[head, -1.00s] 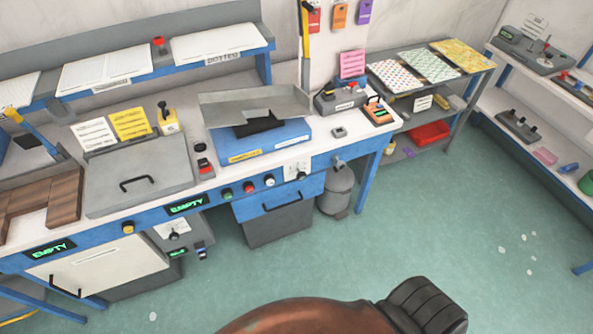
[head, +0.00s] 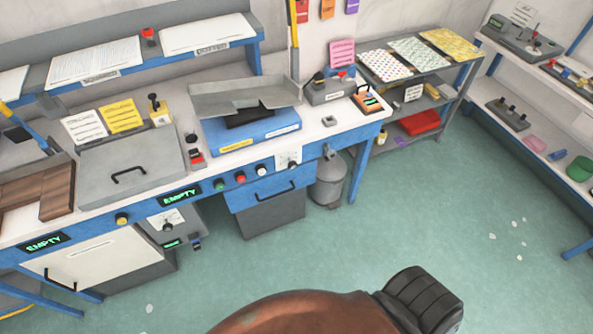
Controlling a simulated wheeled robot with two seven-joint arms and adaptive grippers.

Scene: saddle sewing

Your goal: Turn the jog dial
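Neither of my grippers is in view. A black round knob on a white plate (head: 288,160) is on the blue front edge of the bench, right of a row of buttons. A second dark knob on a white plate (head: 167,220) is on a grey box under the bench, beside a small green display. I cannot tell which of these, if either, is the jog dial. The fine marks around both knobs are too small to read.
Green (head: 219,184), red (head: 241,178) and white (head: 261,170) buttons line the bench edge. A grey lidded box (head: 130,180) and a blue machine (head: 250,138) stand on the bench. A grey canister (head: 328,182) stands on the floor. Green floor to the right is mostly clear.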

